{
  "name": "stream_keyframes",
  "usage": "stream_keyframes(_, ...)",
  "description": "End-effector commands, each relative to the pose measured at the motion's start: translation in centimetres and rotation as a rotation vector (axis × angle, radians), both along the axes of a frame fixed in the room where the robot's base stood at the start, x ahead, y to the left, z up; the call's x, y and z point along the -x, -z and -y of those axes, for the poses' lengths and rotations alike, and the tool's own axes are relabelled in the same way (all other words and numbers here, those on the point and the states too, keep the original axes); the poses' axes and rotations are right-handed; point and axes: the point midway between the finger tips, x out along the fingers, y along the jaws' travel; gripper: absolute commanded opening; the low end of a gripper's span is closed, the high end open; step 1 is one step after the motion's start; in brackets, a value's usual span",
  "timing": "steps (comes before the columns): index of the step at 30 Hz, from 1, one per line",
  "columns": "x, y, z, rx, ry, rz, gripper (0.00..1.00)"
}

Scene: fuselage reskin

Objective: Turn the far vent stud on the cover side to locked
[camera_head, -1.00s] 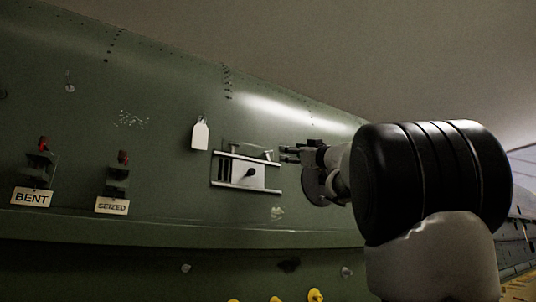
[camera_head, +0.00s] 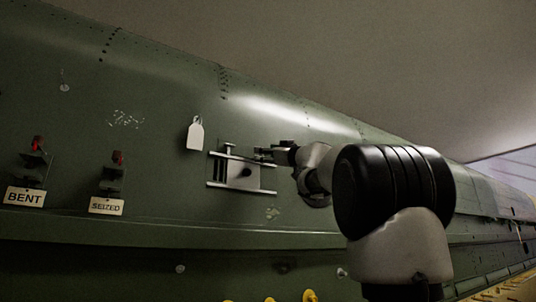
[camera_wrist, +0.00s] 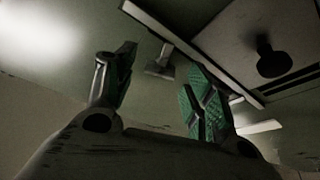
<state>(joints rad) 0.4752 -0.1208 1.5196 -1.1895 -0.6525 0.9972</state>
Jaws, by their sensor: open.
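The vent cover (camera_head: 222,171) is a pale plate on the green fuselage side, with a metal rail above and below it and a dark round knob (camera_head: 247,172). A small T-shaped stud (camera_head: 228,149) stands at its upper left. My gripper (camera_head: 262,154) is at the cover's upper right corner, open. In the wrist view, my gripper (camera_wrist: 160,76) has its green-padded fingers apart. A T-shaped stud (camera_wrist: 160,64) shows in the gap between them, beyond the fingertips and next to the rail. I see no contact. Its locked or unlocked setting cannot be read.
A white tag (camera_head: 195,135) hangs left of the cover. Two red-topped fittings with signs, BENT (camera_head: 25,196) and SEIZED (camera_head: 106,205), are farther left. A ledge (camera_head: 150,228) runs below. Yellow pieces (camera_head: 309,296) show at the bottom edge.

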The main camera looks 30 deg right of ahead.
Motion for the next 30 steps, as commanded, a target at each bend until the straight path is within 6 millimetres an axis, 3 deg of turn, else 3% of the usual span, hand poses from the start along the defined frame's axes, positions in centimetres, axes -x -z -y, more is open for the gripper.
stream_keyframes(1,0.01,0.01,0.00,0.000,0.000,0.000,0.50)
stream_keyframes(9,0.03,0.01,0.00,0.000,0.000,0.000,0.01)
stream_keyframes(16,0.04,-0.02,-0.10,-0.022,-0.002,0.001,0.00)
stream_keyframes(24,0.07,-0.06,-0.52,-0.325,-0.004,-0.008,0.00)
stream_keyframes(30,0.09,-0.02,-0.36,-0.363,-0.001,-0.010,0.00)
